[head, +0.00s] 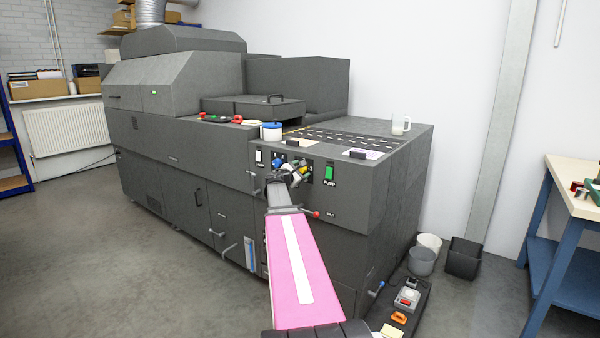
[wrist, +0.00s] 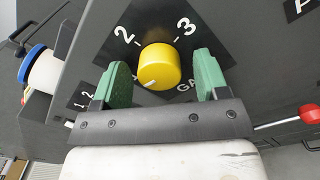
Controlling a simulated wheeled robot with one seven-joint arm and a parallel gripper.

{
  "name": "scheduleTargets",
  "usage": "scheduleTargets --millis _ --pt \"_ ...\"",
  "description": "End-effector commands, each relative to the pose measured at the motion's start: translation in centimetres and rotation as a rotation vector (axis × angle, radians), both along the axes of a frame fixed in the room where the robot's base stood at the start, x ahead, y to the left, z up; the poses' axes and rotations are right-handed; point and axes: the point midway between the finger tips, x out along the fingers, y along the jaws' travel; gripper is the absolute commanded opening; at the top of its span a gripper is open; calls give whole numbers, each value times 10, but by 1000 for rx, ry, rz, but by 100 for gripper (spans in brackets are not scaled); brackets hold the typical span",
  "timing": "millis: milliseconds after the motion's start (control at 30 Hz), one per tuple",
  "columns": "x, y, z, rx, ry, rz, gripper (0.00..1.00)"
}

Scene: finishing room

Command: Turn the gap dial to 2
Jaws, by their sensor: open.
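The gap dial (wrist: 159,66) is a round yellow knob on a dark plate in the wrist view. The numbers 2 and 3 show at its upper left and upper right. Its white pointer mark is on the lower left of its face, not toward the 2. The lettering below right is partly covered by a finger. My gripper (wrist: 162,76) is open, its green fingers on either side of the dial with a small gap at each side. In the head view my gripper (head: 292,176) is at the machine's front panel and largely hides the dial.
A red-tipped lever (wrist: 308,113) is at right. In the head view a green switch (head: 328,172) is right of my gripper, and a blue-lidded pot (head: 271,131) stands above on the machine.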

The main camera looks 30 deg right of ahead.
Motion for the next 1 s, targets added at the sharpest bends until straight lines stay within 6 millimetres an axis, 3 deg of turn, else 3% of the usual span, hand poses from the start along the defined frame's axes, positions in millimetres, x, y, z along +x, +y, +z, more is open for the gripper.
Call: scheduleTargets --millis 67,100,233,667,1000 --pt "0 0 0 0 0 0 67" --pt "0 0 0 0 0 0 61" --pt "0 0 0 0 0 0 19" --pt "0 0 0 23 -54 -1 18" --pt "0 1 0 118 -285 -1 18"
